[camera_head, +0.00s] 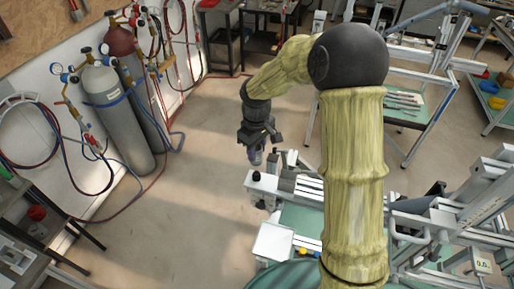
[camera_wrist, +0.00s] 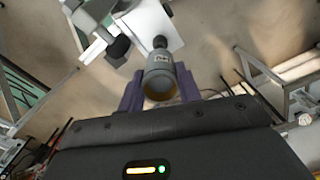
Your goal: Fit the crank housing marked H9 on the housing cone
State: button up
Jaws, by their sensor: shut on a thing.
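My gripper (camera_head: 256,152) is shut on a grey cylindrical crank housing (camera_wrist: 159,74), with one purple finger on each side of it in the wrist view. The housing has a small pale label too small to read surely, and a brownish round opening faces the wrist camera. In the head view the gripper hangs over the floor, just beyond the near-left end of the frame jig (camera_head: 262,186). The held housing is a small dark shape there. I cannot pick out the housing cone for certain; a dark round knob (camera_wrist: 160,42) shows beyond the housing, on or by the jig.
Gas cylinders (camera_head: 108,92) with hoses stand along the left wall. A white plate (camera_head: 273,241) and aluminium rails lie at the jig's near side. A steel-framed table (camera_head: 408,120) stands at the back right. The floor (camera_head: 205,190) left of the jig is clear.

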jog(key=shift+f+b, duration=1.05)
jog(key=shift+f, duration=0.4)
jog(key=shift+w, duration=0.1)
jog(key=shift+s, duration=0.2)
jog(key=shift+w, duration=0.1)
jog(key=shift+d+f, duration=0.1)
jog(key=shift+f, duration=0.25)
dwell(1.0)
jog(key=shift+f, duration=0.1)
jog(key=shift+f+b, duration=0.25)
jog(key=shift+b, duration=0.05)
